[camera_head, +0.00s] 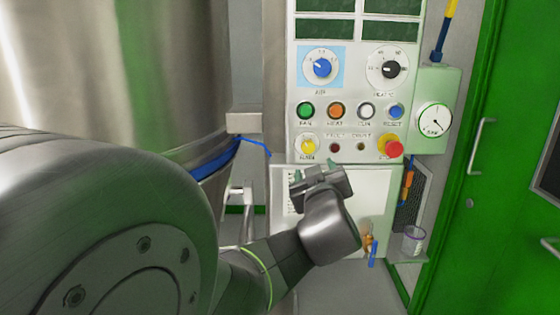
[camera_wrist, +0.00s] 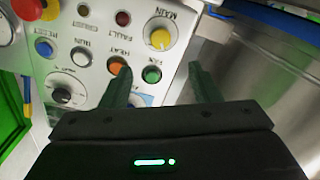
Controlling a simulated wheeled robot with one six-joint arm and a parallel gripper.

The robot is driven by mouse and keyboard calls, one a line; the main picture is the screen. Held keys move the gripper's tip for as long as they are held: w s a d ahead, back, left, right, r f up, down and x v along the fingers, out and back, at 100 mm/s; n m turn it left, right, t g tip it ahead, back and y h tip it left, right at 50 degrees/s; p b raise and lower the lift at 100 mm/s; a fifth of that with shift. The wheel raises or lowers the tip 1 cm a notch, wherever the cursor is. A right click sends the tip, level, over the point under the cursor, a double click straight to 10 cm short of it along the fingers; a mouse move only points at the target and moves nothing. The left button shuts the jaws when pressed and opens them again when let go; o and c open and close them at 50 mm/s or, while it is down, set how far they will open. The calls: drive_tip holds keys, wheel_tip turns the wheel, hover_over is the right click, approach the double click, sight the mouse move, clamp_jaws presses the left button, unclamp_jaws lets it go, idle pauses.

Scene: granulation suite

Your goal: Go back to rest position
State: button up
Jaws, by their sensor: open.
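My gripper (camera_head: 315,169) is in front of the lower part of the control panel (camera_head: 318,119), just below the yellow main knob (camera_head: 308,146). In the wrist view, my gripper (camera_wrist: 160,72) is open with two green fingers apart and nothing between them. The control panel (camera_wrist: 88,25) fills the upper left of that view, turned over. One finger overlaps the view of the orange button (camera_wrist: 116,67) and blue dial; the green button (camera_wrist: 152,75) shows between the fingers. I cannot tell whether the fingertips touch the panel.
A large steel vessel (camera_head: 120,70) with a blue band stands at left. A red stop button (camera_head: 394,149), a gauge (camera_head: 434,119) and a green door (camera_head: 510,210) are at right. A clear cup (camera_head: 413,239) sits low beside the panel. Grey floor shows below.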

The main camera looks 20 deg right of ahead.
sight(308, 149)
drive_tip(key=shift+s+a, duration=0.15)
drive_tip(key=shift+s, duration=0.3)
drive_tip(key=shift+w, duration=0.1)
drive_tip(key=b+x, duration=0.1)
drive_tip(key=x, duration=1.2)
drive_tip(key=shift+w, duration=0.35)
